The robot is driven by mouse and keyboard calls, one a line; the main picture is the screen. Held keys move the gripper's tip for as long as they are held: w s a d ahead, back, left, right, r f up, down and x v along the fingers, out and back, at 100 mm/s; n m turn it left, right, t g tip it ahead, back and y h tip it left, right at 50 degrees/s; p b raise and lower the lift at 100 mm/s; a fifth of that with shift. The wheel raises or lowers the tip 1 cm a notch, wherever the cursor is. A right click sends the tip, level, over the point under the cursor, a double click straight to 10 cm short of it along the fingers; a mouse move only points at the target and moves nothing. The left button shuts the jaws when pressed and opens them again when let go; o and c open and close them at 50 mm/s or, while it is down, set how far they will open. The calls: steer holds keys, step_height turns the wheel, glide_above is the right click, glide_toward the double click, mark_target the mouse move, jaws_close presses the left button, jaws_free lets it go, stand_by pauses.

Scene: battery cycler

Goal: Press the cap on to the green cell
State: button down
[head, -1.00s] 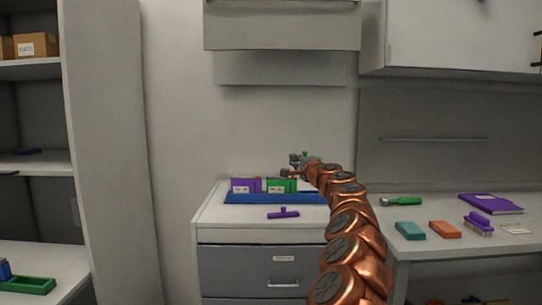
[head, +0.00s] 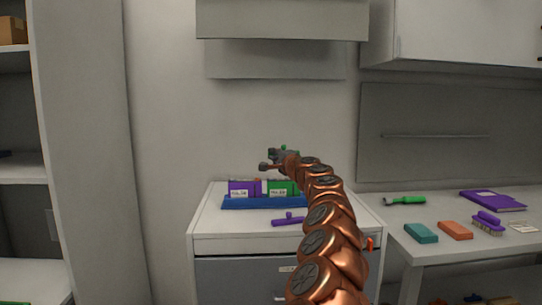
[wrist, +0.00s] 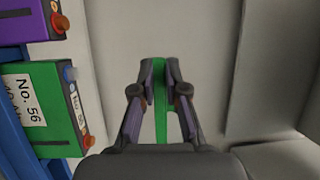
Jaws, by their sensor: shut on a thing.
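The green cell (head: 279,188) stands at the right in a blue tray on the cabinet. In the wrist view the green cell (wrist: 45,95) is at the left, with a "No. 56" label and bare terminals. My gripper (wrist: 160,75) is shut on a thin green piece (wrist: 161,108), likely the green cap, seen edge-on between the fingers. In the head view my gripper (head: 270,160) is raised above the cells, apart from them. Most of the held piece is hidden by the fingers; a little green (head: 283,147) shows there.
A purple cell (head: 242,188) stands left of the green one in the blue tray (head: 240,204). A purple cap-like piece (head: 289,220) lies in front on the cabinet top (head: 225,226). The bench at right holds a green-handled tool (head: 405,200), blocks and a brush.

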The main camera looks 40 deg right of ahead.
steer(key=shift+s+f+b, duration=0.1)
steer(key=shift+f+b, duration=3.05)
steer(key=shift+f, duration=0.55)
